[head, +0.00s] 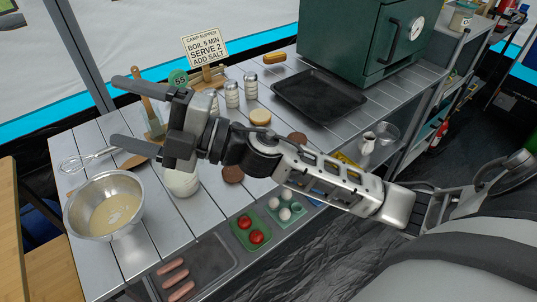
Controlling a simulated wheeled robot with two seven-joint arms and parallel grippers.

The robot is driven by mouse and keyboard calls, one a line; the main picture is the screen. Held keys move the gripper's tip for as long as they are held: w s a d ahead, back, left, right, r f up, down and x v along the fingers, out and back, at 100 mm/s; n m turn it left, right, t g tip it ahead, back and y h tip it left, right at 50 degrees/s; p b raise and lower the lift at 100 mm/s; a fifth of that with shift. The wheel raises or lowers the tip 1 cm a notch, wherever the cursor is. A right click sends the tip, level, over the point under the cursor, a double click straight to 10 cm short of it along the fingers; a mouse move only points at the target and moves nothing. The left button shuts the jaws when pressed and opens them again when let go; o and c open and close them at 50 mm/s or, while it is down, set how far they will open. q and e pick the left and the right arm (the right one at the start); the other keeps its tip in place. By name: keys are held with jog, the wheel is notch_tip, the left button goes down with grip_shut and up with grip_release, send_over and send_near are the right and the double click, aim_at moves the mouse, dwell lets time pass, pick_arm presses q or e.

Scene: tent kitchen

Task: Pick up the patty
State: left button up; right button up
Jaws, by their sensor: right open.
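A dark brown round patty (232,174) lies flat on the slatted metal table, just below my right forearm. A second brown disc, which looks like another patty (298,138), is partly hidden behind my arm. My right gripper (119,112) reaches in from the right and points left. Its two fingers are wide apart with nothing between them. It is above the table's left part, past the patty and to its left. My left gripper is not in view.
A metal bowl of batter (112,212), a whisk (85,160) and a white jar (182,182) stand at the left. Shakers (232,94), a bun (260,117) and a black tray (320,94) lie behind my arm. Trays of sausages (175,278), tomatoes (251,230) and eggs (284,213) line the front.

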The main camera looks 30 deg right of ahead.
jog(key=d+f+n+g+h, duration=0.4)
jog(key=f+n+g+h, duration=0.3)
jog(key=n+g, duration=0.6)
jog(key=w+d+f+t+h, duration=0.15)
jog(key=d+h, duration=0.85)
jog(key=d, duration=1.2)
jog(key=f, duration=0.3)
jog(key=w+f, duration=0.1)
jog(key=f, duration=0.5)
jog(key=shift+w+f, duration=0.35)
jog(key=shift+w+a+f+p, duration=0.15)
jog(key=shift+f+p, duration=0.1)
jog(key=shift+f, duration=1.15)
jog(key=shift+w+f+p, duration=0.15)
jog(key=shift+f+p, duration=0.05)
jog(key=shift+f, duration=1.2)
jog(key=c, duration=1.1)
